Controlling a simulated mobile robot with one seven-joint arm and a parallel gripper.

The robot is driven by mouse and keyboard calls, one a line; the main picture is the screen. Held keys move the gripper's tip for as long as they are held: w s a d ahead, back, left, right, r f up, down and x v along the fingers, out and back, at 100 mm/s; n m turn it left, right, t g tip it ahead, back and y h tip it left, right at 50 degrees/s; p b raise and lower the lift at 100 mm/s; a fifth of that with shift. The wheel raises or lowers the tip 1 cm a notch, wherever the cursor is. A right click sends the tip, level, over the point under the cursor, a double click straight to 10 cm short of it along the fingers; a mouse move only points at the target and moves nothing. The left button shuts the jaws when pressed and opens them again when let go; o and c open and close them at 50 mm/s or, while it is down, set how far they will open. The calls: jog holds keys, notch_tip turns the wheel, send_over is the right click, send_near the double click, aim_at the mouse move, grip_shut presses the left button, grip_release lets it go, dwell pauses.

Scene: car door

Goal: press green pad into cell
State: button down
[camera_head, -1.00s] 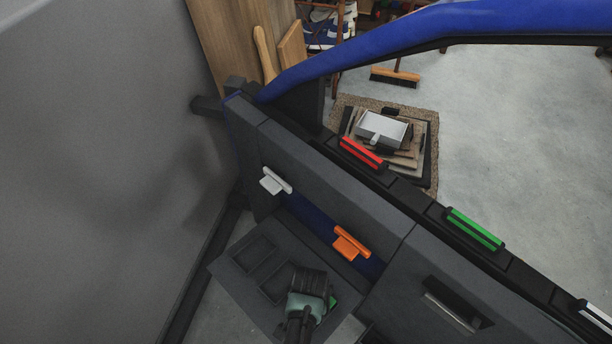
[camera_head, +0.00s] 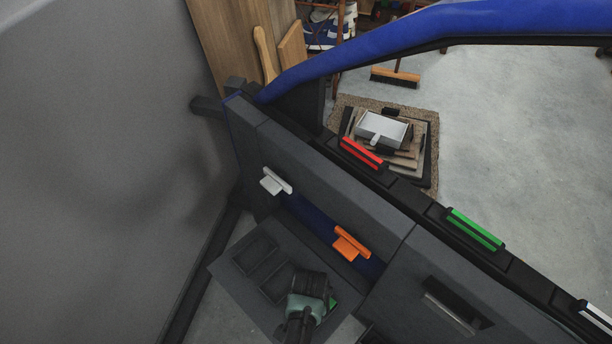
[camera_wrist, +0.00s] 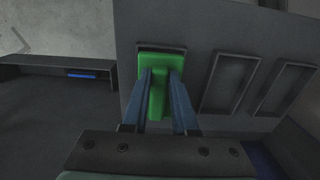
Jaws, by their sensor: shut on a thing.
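The green pad (camera_wrist: 161,68) is T-shaped. Its stem is between the two fingers of my gripper (camera_wrist: 160,90), which is shut on it. The pad's wide face lies over a framed cell (camera_wrist: 160,47) in the dark panel; only the cell's dark upper edge shows above it. I cannot tell how deep the pad sits. In the head view, a sliver of the green pad (camera_head: 332,303) shows beside my gripper (camera_head: 318,290), and the wrist hides the rest. Two other cells, a middle cell (camera_wrist: 230,82) and an end cell (camera_wrist: 285,88), are empty.
A white handled piece (camera_head: 274,181) and an orange one (camera_head: 350,243) sit on the door's inner side. A red bar (camera_head: 362,153) and a green bar (camera_head: 475,229) lie on the sill. A door handle recess (camera_head: 453,304) is at right.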

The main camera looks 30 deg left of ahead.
jog(key=shift+f+b, duration=0.75)
jog(key=shift+f, duration=0.5)
jog(key=c, duration=0.6)
grip_release()
notch_tip(320, 180, up, 13)
jog(key=p, duration=0.5)
jog(key=shift+w, duration=0.15)
jog(key=shift+d, duration=0.1)
